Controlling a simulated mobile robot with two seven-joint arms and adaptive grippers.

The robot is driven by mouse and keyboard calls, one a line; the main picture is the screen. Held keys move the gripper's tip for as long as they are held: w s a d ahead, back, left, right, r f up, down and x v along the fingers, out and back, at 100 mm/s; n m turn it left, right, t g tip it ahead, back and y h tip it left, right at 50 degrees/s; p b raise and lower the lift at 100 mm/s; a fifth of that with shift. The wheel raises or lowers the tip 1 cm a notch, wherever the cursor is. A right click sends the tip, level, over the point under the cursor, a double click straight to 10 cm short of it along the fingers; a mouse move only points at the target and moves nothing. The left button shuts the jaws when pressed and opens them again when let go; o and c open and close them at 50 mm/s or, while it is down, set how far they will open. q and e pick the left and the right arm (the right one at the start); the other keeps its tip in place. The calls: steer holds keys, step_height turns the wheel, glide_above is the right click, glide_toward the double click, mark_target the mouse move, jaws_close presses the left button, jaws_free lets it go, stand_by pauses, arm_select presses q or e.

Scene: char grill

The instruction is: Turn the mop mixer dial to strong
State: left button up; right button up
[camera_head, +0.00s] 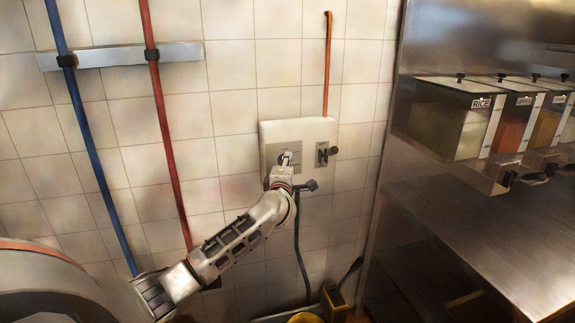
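A white mixer panel (298,131) is fixed to the tiled wall in the middle of the view. It has a grey plate (283,145) on its left part and a small dark fitting (322,155) with a black knob on its right. My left arm reaches in from the lower left. My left gripper (287,158) is in front of the grey plate and covers part of it. A dial there is not clearly visible behind the gripper, and I cannot tell whether the gripper touches it. The finger opening is too small to read. My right gripper is out of view.
A red pipe (327,65) runs down to the panel, and a dark hose (301,250) hangs below it. Blue (78,115) and red (165,120) pipes run along the left wall. A steel counter (480,235) and food dispensers (455,120) stand right. A yellow bucket (305,318) is at the bottom.

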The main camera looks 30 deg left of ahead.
arm_select(q)
steer(key=m+g, duration=0.2)
steer(key=m, duration=0.3)
steer(key=shift+f, duration=0.1)
stand_by(0.6)
steer(key=o, duration=1.1)
steer(key=shift+c, duration=0.2)
steer(key=v, duration=1.2)
steer(key=shift+r, duration=0.25)
